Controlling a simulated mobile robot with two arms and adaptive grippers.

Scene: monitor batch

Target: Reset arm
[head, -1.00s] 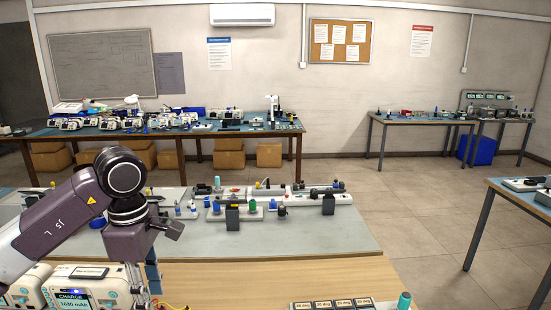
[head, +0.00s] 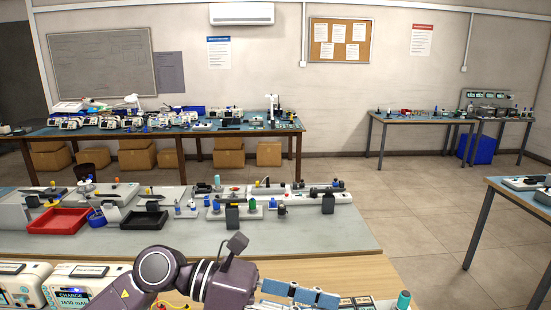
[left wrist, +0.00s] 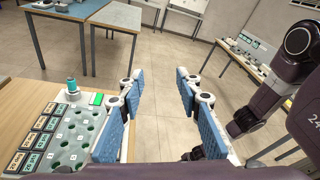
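My left arm reaches in low at the bottom of the head view, and its gripper (head: 318,298) points right over the near wooden bench (head: 350,272). In the left wrist view the two blue-padded fingers (left wrist: 158,88) stand wide apart, with only floor showing between them. The gripper is open and empty. A dark arm link of mine shows at the right of the left wrist view, but no right gripper can be made out.
Charger units (head: 75,290) stand at the lower left. A red tray (head: 58,221) and black tray (head: 144,220) sit on the bench behind.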

